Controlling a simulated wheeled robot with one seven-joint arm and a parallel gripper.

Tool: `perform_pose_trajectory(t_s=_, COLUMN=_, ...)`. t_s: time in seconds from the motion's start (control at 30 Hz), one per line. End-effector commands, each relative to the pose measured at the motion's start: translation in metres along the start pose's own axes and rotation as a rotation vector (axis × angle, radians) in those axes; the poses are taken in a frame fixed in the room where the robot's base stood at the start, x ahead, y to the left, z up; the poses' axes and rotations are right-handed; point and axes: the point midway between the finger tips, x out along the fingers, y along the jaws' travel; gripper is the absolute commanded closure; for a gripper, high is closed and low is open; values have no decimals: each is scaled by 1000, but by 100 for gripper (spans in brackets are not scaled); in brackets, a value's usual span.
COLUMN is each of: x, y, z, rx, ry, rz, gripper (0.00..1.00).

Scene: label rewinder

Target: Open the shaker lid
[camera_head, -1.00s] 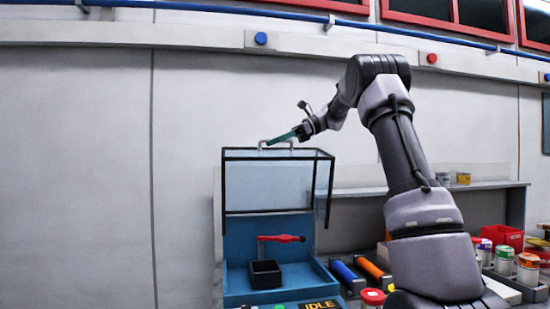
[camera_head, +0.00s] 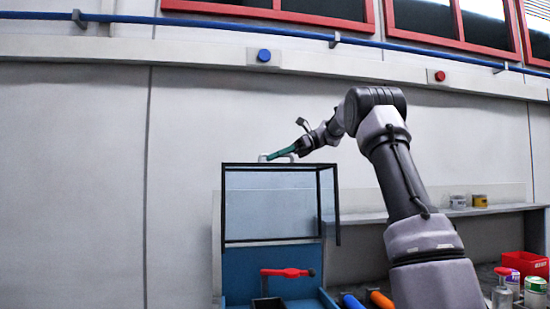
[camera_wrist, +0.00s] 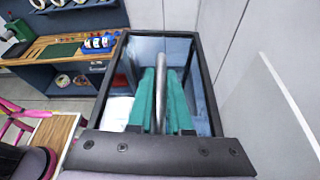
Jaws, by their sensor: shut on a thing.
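The shaker lid (camera_head: 272,205) is a clear box with a black frame, standing over a blue machine (camera_head: 252,285). Its lower edge is above the machine's base, leaving the front open. A grey bar handle (camera_head: 264,157) sits on top of the lid. My gripper (camera_head: 281,153) is at this handle with its green fingers. In the wrist view the lid's black frame (camera_wrist: 203,75) surrounds a clear panel. The handle (camera_wrist: 160,85) runs between the two green fingers of my gripper (camera_wrist: 160,90), which are shut on it.
A red-handled lever (camera_head: 285,272) shows under the lid, above a dark tray (camera_head: 268,303). Blue and orange rollers (camera_head: 380,299), a red bin (camera_head: 525,264) and jars (camera_head: 536,292) are at the right. A wall shelf holds small cans (camera_head: 458,201).

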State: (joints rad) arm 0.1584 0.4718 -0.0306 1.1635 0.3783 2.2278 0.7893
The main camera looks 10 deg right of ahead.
Motion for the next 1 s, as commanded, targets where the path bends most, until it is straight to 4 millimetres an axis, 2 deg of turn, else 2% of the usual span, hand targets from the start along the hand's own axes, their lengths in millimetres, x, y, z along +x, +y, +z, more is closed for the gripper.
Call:
perform_pose_trajectory(t_s=0.07, x=0, y=-1, z=-2, rx=2, ry=2, rz=0, gripper=100)
perform_pose_trajectory(t_s=0.1, x=0, y=-1, z=-2, rx=1, ry=2, rz=0, gripper=71)
perform_pose_trajectory(t_s=0.13, x=0, y=-1, z=-2, rx=1, ry=2, rz=0, gripper=60)
perform_pose_trajectory(t_s=0.17, x=0, y=-1, z=-2, rx=1, ry=2, rz=0, gripper=53)
perform_pose_trajectory(t_s=0.57, x=-3, y=0, z=0, rx=0, ry=0, rz=-1, gripper=53)
perform_pose_trajectory(t_s=0.67, x=-14, y=-1, z=0, rx=-1, ry=0, rz=-2, gripper=53)
perform_pose_trajectory(t_s=1.0, x=-81, y=-2, z=-2, rx=0, ry=0, rz=-4, gripper=53)
